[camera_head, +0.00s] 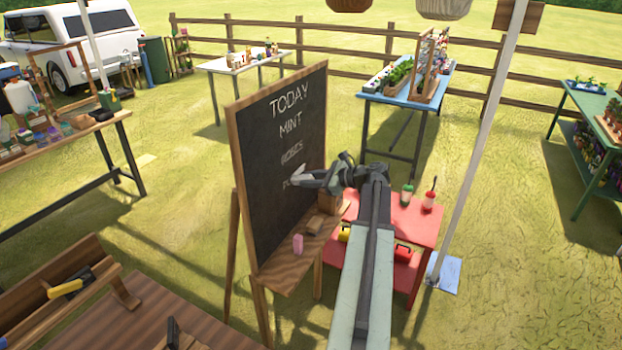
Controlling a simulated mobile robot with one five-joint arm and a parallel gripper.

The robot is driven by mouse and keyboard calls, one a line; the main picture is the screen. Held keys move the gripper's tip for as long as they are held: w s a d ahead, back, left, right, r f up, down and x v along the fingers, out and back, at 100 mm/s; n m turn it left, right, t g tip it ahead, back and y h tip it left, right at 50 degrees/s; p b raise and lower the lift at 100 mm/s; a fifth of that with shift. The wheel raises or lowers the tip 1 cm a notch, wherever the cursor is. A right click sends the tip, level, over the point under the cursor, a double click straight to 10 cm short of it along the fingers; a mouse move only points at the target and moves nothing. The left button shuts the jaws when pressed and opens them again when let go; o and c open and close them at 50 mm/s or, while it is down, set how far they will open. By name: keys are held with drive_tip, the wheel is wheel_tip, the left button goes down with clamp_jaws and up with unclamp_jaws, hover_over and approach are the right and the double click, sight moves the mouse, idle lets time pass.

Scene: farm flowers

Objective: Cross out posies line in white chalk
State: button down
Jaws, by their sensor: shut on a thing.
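The chalkboard (262,150) stands in a wooden frame, with TODAY and MINT in white at the top. A third, smaller line (292,153) below them looks smudged or struck through; I cannot tell which. A fourth line (287,183) starts with P, and my gripper hides the rest, so I cannot read it as posies. My gripper (298,176) is at the board's right half, beside this fourth line, shut on what seems to be the white chalk. The chalk is too small to make out clearly, and I cannot tell whether it touches the board.
A pink piece (298,243) and a brown block (315,224) lie on the board's wooden ledge (285,268). A red table (408,218) with small cups stands behind my arm. A pale pole (477,150) rises at the right.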

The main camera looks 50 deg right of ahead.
drive_tip(key=shift+s+a, duration=0.2)
drive_tip(key=shift+a, duration=0.6)
drive_tip(key=shift+s+a, duration=0.15)
drive_tip(key=shift+a, duration=0.6)
drive_tip(key=shift+a, duration=0.1)
drive_tip(key=a, duration=0.3)
drive_tip(key=shift+s, duration=0.3)
drive_tip(key=shift+s, duration=0.1)
drive_tip(key=shift+s+d, duration=0.25)
drive_tip(key=shift+s, duration=0.7)
drive_tip(key=shift+s+d, duration=0.25)
drive_tip(key=shift+s, duration=0.65)
drive_tip(key=shift+s+d, duration=0.25)
drive_tip(key=shift+s, duration=0.7)
drive_tip(key=shift+s, duration=0.1)
drive_tip(key=s, duration=0.2)
drive_tip(key=shift+s+d, duration=0.35)
drive_tip(key=shift+d, duration=0.05)
